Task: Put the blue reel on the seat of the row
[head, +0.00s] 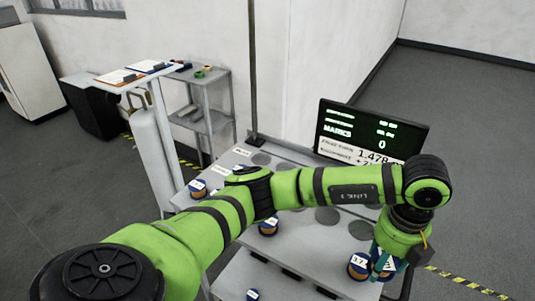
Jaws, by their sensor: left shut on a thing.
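My left gripper (390,268) is at the lower right, pointing down at the front right of the grey table. It is shut on a blue reel (385,264) with a white label, partly covered by the fingers. Another blue-and-copper reel (359,267) with a white label stands just left of it; I cannot tell if they touch. More such reels stand at the table's left (197,188) and middle (268,227). The row's seats show as dark grey discs, one bare at the right (361,230) and one behind my arm (327,215). My right gripper is out of view.
A black screen (370,135) stands at the table's back right. A lower ledge (275,280) in front bears a small reel (253,295). A thin pole (253,70) rises behind the table. A grey shelf (200,115) and clipboard stand (138,75) are at the left. My left arm hides the table's middle.

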